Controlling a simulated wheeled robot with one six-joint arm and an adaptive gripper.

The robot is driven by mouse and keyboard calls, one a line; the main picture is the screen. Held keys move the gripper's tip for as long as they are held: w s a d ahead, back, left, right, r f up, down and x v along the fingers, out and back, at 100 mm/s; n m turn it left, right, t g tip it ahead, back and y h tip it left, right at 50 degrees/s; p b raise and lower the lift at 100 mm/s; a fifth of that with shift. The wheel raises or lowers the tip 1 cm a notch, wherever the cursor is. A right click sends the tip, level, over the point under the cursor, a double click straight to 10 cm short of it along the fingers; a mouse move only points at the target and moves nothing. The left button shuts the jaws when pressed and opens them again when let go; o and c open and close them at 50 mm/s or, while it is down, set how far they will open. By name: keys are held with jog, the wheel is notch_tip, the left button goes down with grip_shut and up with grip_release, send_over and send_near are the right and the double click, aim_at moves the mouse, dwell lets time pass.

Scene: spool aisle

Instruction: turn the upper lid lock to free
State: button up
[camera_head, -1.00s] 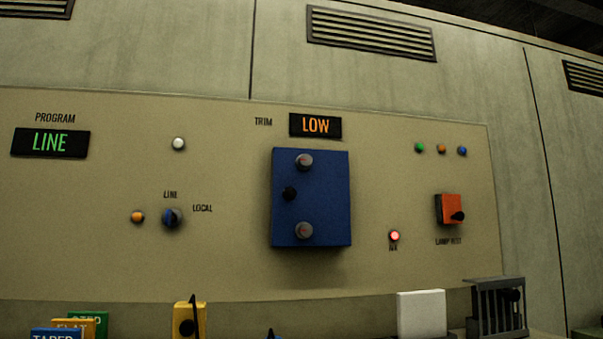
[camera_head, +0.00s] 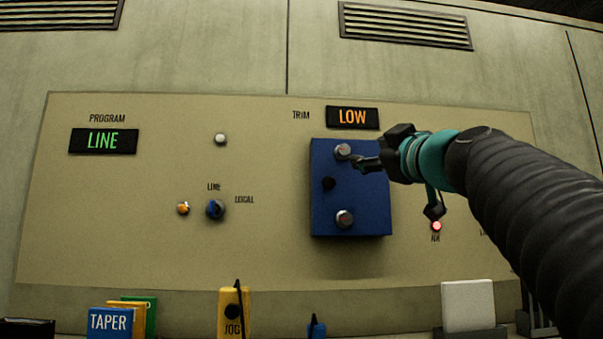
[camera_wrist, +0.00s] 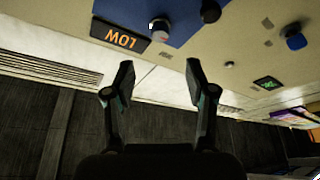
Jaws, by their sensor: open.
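The blue lid (camera_head: 352,200) is on the beige panel below the TRIM display. Its upper lock (camera_head: 343,151) is a round grey knob near the lid's top edge; a similar lower lock (camera_head: 344,218) is near the bottom. My gripper (camera_head: 368,163) is just right of the upper lock in the head view, overlapping the lid's upper right. In the tilted, nearly upside-down wrist view, my gripper (camera_wrist: 160,78) is open and empty. There the upper lock (camera_wrist: 160,29) lies beyond the fingertips, between them from side to side. I cannot tell which way the lock is turned.
The TRIM display (camera_head: 352,117) reads LOW, the PROGRAM display (camera_head: 103,141) LINE. A black knob (camera_head: 329,184) sits on the lid between the locks. A lit red lamp (camera_head: 436,226) is below my wrist. Tags and a white block (camera_head: 468,305) stand along the front.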

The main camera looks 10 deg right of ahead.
aim_at(345, 150)
jog(key=p+x, duration=0.4)
jog(key=x, duration=0.6)
jog(key=shift+w+r+p, duration=0.1)
jog(key=shift+w+p, duration=0.2)
jog(key=shift+p, duration=0.05)
grip_shut()
